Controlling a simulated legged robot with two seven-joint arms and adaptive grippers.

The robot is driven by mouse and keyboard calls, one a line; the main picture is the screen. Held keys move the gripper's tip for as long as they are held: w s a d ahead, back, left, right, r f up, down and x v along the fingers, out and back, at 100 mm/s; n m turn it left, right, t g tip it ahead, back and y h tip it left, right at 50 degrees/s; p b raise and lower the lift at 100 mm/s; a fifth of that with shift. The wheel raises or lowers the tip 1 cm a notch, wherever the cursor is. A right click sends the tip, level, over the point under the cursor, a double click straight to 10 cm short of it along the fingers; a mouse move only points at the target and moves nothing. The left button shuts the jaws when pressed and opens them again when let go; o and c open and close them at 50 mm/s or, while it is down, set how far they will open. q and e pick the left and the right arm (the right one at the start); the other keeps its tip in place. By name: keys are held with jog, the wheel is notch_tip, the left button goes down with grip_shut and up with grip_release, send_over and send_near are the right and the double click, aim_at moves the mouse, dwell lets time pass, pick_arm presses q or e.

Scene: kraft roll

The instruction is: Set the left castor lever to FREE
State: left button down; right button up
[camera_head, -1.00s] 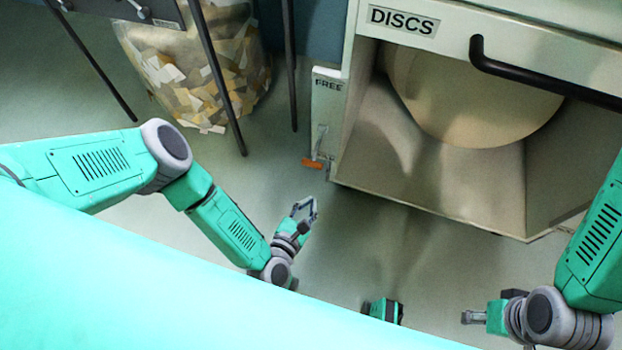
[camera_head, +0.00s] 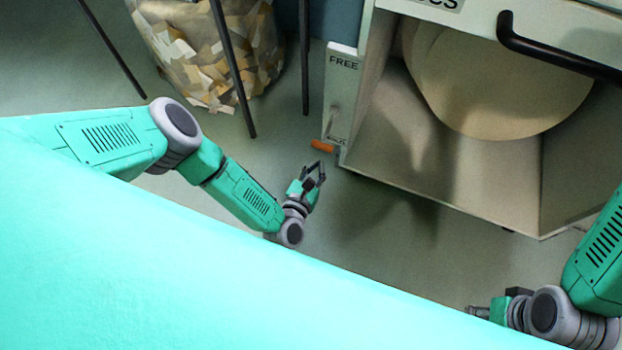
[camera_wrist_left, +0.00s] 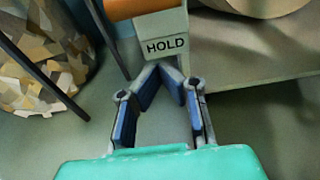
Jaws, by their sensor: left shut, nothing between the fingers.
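The left castor lever has an orange handle (camera_head: 322,146), low on a pale plate (camera_head: 338,85) at the cabinet's left front edge. FREE is printed at the plate's top. In the left wrist view the orange handle (camera_wrist_left: 142,8) sits just above the word HOLD (camera_wrist_left: 165,47). My left gripper (camera_head: 314,168) is just below the handle in the head view, apart from it. In the left wrist view its blue-padded fingers (camera_wrist_left: 160,70) meet at the tips, with nothing between them, below the HOLD label. My right gripper (camera_head: 478,311) is at the lower right, partly hidden; its jaws are unclear.
The cabinet (camera_head: 440,188) stands open with a large pale roll (camera_head: 490,85) inside and a black bar handle (camera_head: 560,60) across its front. A clear bag of paper scraps (camera_head: 205,50) stands at the left behind thin dark legs (camera_head: 235,75). The floor around my left gripper is clear.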

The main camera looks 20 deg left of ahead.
aim_at(329, 128)
pick_arm(q)
jog(key=shift+w+r+b, duration=0.2)
jog(key=shift+w+r, duration=0.4)
jog(key=shift+r, duration=0.3)
jog(key=shift+w+r+b, duration=0.2)
jog(key=shift+w+r, duration=0.4)
jog(key=shift+r, duration=0.25)
jog(key=shift+s, duration=0.1)
